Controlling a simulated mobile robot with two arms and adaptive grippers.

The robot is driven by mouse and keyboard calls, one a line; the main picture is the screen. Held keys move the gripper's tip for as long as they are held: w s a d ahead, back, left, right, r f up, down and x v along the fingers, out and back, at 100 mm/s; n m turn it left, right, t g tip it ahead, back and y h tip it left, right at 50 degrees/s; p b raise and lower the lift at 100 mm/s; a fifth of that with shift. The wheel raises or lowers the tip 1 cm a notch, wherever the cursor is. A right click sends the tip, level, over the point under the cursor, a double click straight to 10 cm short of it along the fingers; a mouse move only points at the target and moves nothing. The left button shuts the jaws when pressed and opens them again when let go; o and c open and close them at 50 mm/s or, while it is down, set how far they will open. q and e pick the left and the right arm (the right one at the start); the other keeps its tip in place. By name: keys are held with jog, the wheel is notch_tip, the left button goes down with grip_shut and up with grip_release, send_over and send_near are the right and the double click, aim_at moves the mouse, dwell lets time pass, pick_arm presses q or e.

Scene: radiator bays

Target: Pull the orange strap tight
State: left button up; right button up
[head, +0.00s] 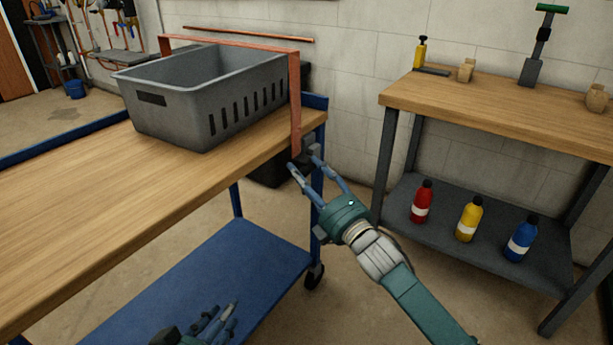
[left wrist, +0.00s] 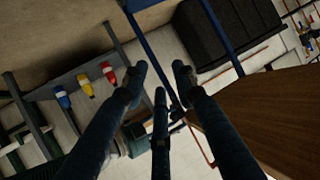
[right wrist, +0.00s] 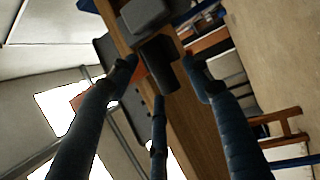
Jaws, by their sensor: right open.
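The orange strap (head: 295,100) passes over the grey slotted crate (head: 170,108) and down at its right end, standing loosely away from the crate. At its lower end is a dark buckle (head: 309,146) by the worktop's edge. My right gripper (head: 305,168) is open just below the buckle. In the right wrist view a dark block (right wrist: 160,62), likely the buckle, shows between the spread fingers, with a bit of orange strap beside it; I cannot tell whether they touch. My left gripper (head: 218,318) is low at the bottom edge, over the cart's lower shelf, its fingers apart and empty (left wrist: 160,75).
The crate stands on a wooden-topped blue cart (head: 70,185) with a lower blue shelf (head: 240,265). To the right is a bench (head: 480,105) with tools; red (head: 422,203), yellow (head: 468,220) and blue (head: 520,238) bottles stand on its lower shelf. Floor shows between cart and bench.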

pick_arm(q)
jog(key=shift+d, duration=0.1)
pick_arm(e)
jog(key=shift+r, duration=0.1)
grip_shut()
